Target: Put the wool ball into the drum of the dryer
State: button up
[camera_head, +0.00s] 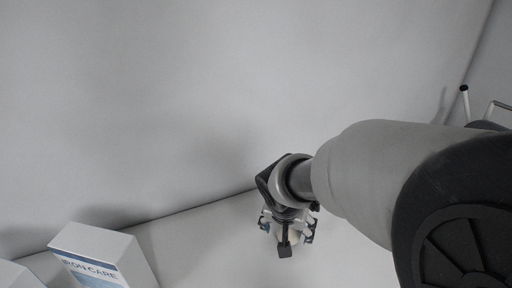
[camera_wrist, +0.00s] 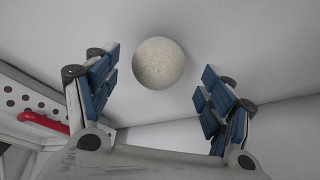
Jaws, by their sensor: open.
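The wool ball (camera_wrist: 159,63) is pale and speckled. In the wrist view it shows at the upper middle, between and beyond the two blue-padded fingers of my gripper (camera_wrist: 158,98). The fingers are spread wide, with clear gaps on both sides of the ball. In the head view my gripper (camera_head: 286,228) hangs low over a light surface, and a cream patch between its fingers may be the ball, mostly hidden. The dryer and its drum cannot be made out for sure in either view.
A white box labelled IRON CARE (camera_head: 104,257) stands at the lower left of the head view, with another white box (camera_head: 18,276) beside it. A plain grey wall (camera_head: 200,90) rises behind. In the wrist view a perforated panel with a red part (camera_wrist: 44,122) lies at left.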

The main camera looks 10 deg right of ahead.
aim_at(289, 231)
jog(key=x, duration=0.3)
jog(key=shift+w+d+f, duration=0.15)
jog(key=shift+f, duration=0.2)
jog(key=c, duration=1.2)
jog(key=shift+r, duration=0.1)
jog(key=shift+r, duration=0.1)
